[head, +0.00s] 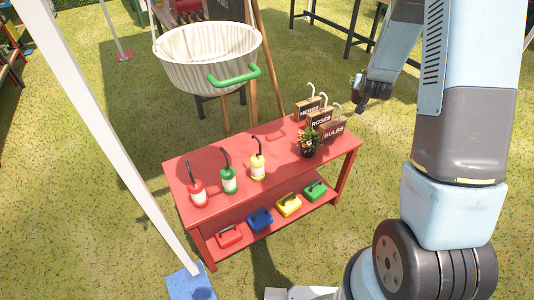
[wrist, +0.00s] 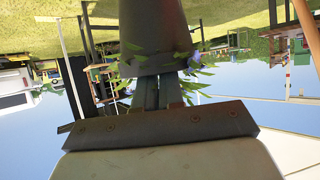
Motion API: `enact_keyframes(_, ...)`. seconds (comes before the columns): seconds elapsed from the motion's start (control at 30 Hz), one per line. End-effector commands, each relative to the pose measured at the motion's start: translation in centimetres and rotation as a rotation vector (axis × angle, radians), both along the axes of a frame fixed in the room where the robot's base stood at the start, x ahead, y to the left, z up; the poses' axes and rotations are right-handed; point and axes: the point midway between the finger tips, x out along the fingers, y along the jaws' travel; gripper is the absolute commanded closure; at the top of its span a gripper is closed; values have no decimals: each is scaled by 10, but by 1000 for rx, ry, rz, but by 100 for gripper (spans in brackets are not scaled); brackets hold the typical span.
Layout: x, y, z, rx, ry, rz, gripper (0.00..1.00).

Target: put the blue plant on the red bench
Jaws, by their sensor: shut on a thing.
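The red bench (head: 225,205) stands in the middle of the head view, with a top and a lower shelf. My gripper (head: 372,88) is in the air beyond the bench's right end, above the grass. In the wrist view my gripper (wrist: 160,92) is shut on the blue plant, at its dark pot (wrist: 152,35). Green leaves and a small blue-violet flower (wrist: 196,60) show behind the pot. The wrist picture is upside down, with grass at the top. In the head view the plant is mostly hidden by the gripper.
On the bench top stand red, green and yellow bottles (head: 229,180), a plant with orange flowers (head: 308,142) and several signs (head: 320,121). Small coloured cases (head: 260,219) fill the lower shelf. A white basket (head: 207,55) and a white post (head: 100,120) are at left.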

Motion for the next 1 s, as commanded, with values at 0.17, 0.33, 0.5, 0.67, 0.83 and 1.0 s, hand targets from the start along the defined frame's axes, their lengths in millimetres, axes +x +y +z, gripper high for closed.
enact_keyframes(0.17,-3,11,-26,1,3,159,100)
enact_keyframes(0.33,-12,29,-52,3,3,340,100)
enact_keyframes(0.5,-29,52,-80,4,3,544,100)
enact_keyframes(0.67,-53,76,-104,5,2,751,100)
enact_keyframes(0.83,-89,104,-126,5,1,984,100)
enact_keyframes(1.0,-130,127,-138,4,-2,1196,100)
